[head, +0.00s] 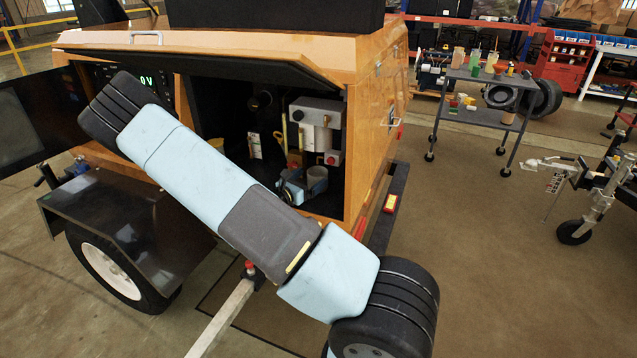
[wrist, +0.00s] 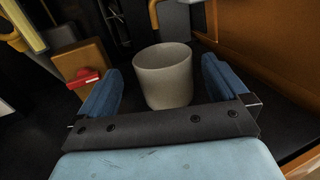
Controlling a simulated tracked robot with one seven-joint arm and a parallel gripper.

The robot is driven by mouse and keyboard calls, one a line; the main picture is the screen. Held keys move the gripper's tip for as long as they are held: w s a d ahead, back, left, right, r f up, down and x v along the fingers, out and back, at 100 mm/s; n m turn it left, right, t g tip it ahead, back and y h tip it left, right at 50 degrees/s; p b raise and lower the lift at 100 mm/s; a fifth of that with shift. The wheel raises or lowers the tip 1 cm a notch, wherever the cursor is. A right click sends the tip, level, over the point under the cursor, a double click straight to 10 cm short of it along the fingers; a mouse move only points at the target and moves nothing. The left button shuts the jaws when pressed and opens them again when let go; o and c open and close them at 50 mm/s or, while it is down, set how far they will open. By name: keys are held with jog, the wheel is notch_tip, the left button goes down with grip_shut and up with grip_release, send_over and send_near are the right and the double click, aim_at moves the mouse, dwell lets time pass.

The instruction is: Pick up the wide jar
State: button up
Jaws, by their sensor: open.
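The wide jar (wrist: 163,70) is a plain grey-beige open cup standing upright on the dark compartment floor. It also shows, small, in the head view (head: 317,178) inside the orange machine's open bay. My gripper (wrist: 160,88) is open, with one blue finger to the left of the jar and one to its right. There is a visible gap between the jar and each finger. The jar's lower front is hidden behind the gripper's dark crossbar. In the head view my gripper (head: 293,187) is partly covered by my arm.
The orange compartment wall (wrist: 265,45) stands close on the right. A brown-orange block (wrist: 82,62) with a red piece (wrist: 84,79) is on the left. A yellow pipe (wrist: 154,15) is behind the jar. The raised hatch (head: 215,64) hangs above the bay.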

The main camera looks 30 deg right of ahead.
aim_at(323, 170)
jog(key=shift+x, duration=2.4)
jog(key=shift+c, duration=0.5)
jog(key=c, duration=1)
